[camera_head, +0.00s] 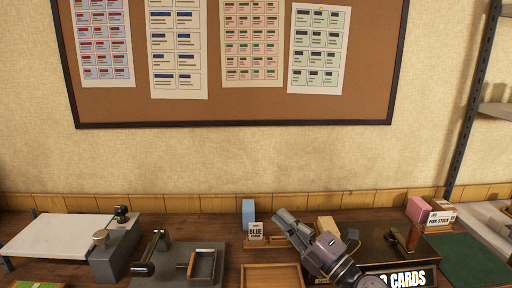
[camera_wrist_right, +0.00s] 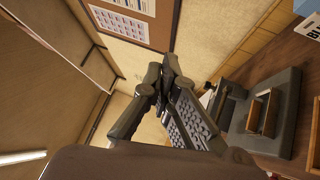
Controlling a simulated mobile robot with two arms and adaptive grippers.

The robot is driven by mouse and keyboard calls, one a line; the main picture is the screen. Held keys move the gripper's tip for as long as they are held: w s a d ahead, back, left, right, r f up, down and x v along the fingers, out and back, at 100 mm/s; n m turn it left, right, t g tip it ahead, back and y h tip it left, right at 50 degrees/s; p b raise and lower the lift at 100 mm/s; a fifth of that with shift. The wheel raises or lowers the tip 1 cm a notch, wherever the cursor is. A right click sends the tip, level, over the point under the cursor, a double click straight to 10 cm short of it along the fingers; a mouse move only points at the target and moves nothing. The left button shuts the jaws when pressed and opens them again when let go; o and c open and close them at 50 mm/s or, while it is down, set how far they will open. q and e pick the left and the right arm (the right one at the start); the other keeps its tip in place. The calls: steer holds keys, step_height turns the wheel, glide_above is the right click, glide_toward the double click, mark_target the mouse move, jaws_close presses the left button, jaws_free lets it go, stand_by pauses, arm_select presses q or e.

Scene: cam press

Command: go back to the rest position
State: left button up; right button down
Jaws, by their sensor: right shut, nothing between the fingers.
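My right gripper (camera_head: 287,222) is above the middle of the wooden bench in the head view, its arm coming in from the lower right. In the right wrist view its fingers (camera_wrist_right: 162,75) are together, with nothing between them. It appears raised off the bench and apart from the objects there. My left gripper shows in neither view.
On the bench are a press with a dark base (camera_head: 205,272), a blue block (camera_head: 248,211) by a "BLUE" label (camera_head: 256,231), a wooden tray (camera_head: 270,268), pink stock (camera_head: 418,209) and a green mat (camera_head: 470,260). A white-topped device (camera_head: 60,237) stands left. A pinboard (camera_head: 280,108) hangs behind.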

steer(key=s+d+f+m+g+h, duration=0.1)
steer(key=s+d+f+m+h, duration=0.4)
steer(key=d+f+m+h, duration=0.5)
steer(key=s+d+f+m+h, duration=0.55)
steer(key=f+m+h, duration=0.2)
steer(key=m, duration=0.45)
steer(key=s+a+f+m+g+y, duration=0.1)
steer(key=s+f+g+y, duration=0.1)
steer(key=s+f+g, duration=0.75)
steer(key=s+a+f+m+g+y, duration=0.15)
steer(key=s+f, duration=0.25)
steer(key=s, duration=1.1)
step_height(320, 180, down, 25)
steer(key=g, duration=0.1)
steer(key=s+d+f+g, duration=0.1)
steer(key=s+d+f, duration=0.2)
steer(key=s+f, duration=1.4)
steer(key=shift+s+d+f+g+h, duration=0.2)
steer(key=shift+s+g+h, duration=0.1)
steer(key=shift+s, duration=0.15)
